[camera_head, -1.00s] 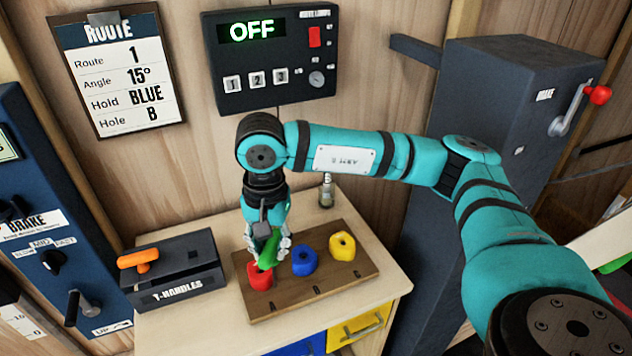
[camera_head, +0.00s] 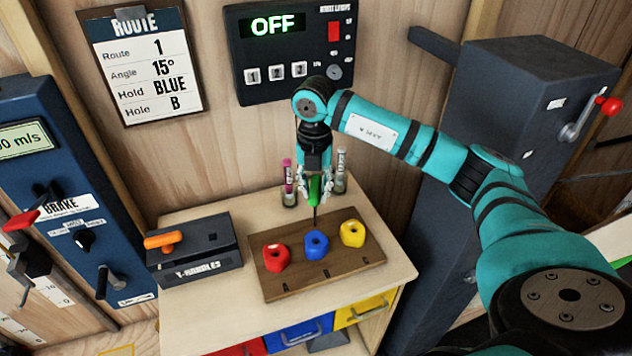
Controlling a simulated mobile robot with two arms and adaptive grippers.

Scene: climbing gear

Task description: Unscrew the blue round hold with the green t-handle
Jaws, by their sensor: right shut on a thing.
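The blue round hold (camera_head: 316,245) sits in the middle of a wooden board (camera_head: 290,285), between a red hold (camera_head: 276,257) and a yellow hold (camera_head: 352,233). My right gripper (camera_head: 314,190) is shut on the green t-handle (camera_head: 314,188), which is upright with its thin dark shaft pointing down. The shaft's lower end is just above or behind the blue hold; I cannot tell whether it touches it. My left gripper is not in view.
The T-handles box (camera_head: 200,262) with an orange t-handle (camera_head: 163,240) stands left of the board. Two small tubes, one pink-topped (camera_head: 288,180), stand behind the gripper. A control box (camera_head: 290,85) reading OFF hangs on the wall. A dark cabinet (camera_head: 500,150) stands right.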

